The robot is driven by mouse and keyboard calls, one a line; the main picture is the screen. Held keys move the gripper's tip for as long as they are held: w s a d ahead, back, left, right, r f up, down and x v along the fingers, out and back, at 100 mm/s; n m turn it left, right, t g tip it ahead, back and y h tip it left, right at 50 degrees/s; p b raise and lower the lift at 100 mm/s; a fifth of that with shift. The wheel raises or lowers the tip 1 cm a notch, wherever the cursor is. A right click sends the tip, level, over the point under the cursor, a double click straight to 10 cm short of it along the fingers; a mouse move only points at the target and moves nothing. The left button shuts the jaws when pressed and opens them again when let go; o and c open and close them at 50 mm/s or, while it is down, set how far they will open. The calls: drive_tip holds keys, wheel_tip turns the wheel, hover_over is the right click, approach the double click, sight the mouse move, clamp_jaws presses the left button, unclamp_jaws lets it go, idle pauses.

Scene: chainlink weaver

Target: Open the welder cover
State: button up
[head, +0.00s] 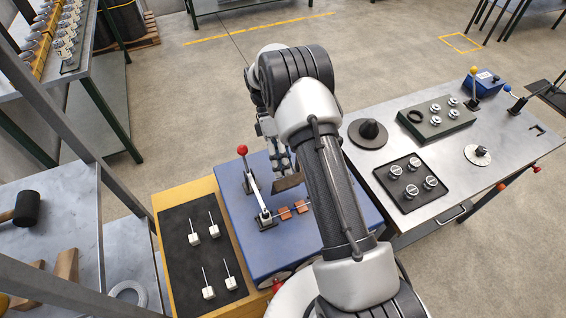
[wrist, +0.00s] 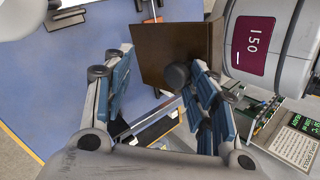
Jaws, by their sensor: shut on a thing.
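The welder's blue top (head: 250,238) stands in the middle of the head view, with two copper-coloured blocks (head: 286,213) and a white lever with a red ball (head: 243,150) on it. A brown plate, which looks like the cover (head: 285,184), stands beside my gripper (head: 275,152). In the wrist view the cover (wrist: 165,45) shows brown with a dark round knob (wrist: 177,75). My arm hides the blue top's right part.
A black mat (head: 180,265) with several white pieces with thin rods lies left of the blue top.

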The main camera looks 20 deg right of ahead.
drive_tip(key=shift+o, duration=0.4)
drive_tip(key=shift+a+f, duration=0.3)
drive_tip(key=shift+a, duration=0.05)
drive_tip(key=shift+w+r, duration=0.1)
drive_tip(key=shift+w, duration=0.05)
drive_tip(key=v, duration=1.2)
drive_tip(key=shift+r, duration=0.1)
